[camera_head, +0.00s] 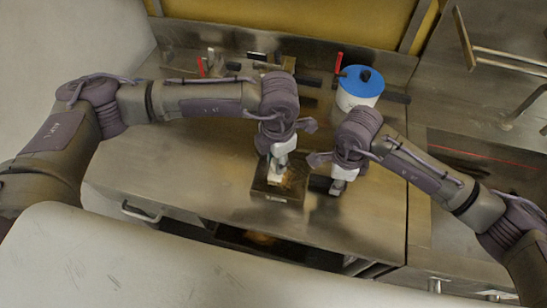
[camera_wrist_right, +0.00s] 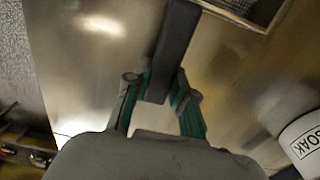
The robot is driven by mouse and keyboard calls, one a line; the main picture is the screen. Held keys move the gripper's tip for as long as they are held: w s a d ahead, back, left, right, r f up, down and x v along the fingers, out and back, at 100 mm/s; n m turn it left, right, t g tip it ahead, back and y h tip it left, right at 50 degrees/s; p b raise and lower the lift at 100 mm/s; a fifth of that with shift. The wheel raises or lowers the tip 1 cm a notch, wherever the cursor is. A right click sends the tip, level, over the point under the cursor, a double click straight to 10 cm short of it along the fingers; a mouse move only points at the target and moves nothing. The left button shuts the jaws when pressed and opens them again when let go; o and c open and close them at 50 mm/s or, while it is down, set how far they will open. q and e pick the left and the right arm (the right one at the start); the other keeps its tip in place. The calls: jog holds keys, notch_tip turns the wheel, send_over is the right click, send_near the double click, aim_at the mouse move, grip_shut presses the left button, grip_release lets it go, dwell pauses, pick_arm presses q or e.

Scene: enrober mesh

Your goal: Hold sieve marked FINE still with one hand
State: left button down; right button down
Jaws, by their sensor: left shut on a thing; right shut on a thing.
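A dark square sieve (camera_head: 265,189) with a mesh inside lies on the steel bench top, a small label on its front wall too small to read. Its dark handle (camera_head: 320,184) points right. My right gripper (camera_head: 337,186) is shut on this handle. In the right wrist view the handle (camera_wrist_right: 174,55) runs between the green-lined fingers (camera_wrist_right: 160,100) to the sieve frame (camera_wrist_right: 235,14). My left gripper (camera_head: 278,170) is over the sieve, shut on a small pale block-like thing (camera_head: 274,179) low inside the frame. What it is, and whether it touches the mesh, I cannot tell.
A white tub (camera_head: 352,100) with a blue lid stands behind my right gripper; its label reads SOAK in the right wrist view (camera_wrist_right: 305,146). Several dark-handled items lie along the bench's back. A metal rack (camera_head: 505,60) is at right. The bench left of the sieve is clear.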

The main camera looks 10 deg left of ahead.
pick_arm(q)
jog(key=shift+d, duration=1.55)
jog(key=shift+a+f, duration=0.15)
jog(key=shift+a, duration=1.9)
jog(key=shift+d+r, duration=0.2)
jog(key=shift+d, duration=1.85)
jog(key=shift+a+f, duration=0.1)
jog(key=shift+a, duration=1.95)
jog(key=shift+d, duration=2.05)
jog(key=shift+a, duration=2.05)
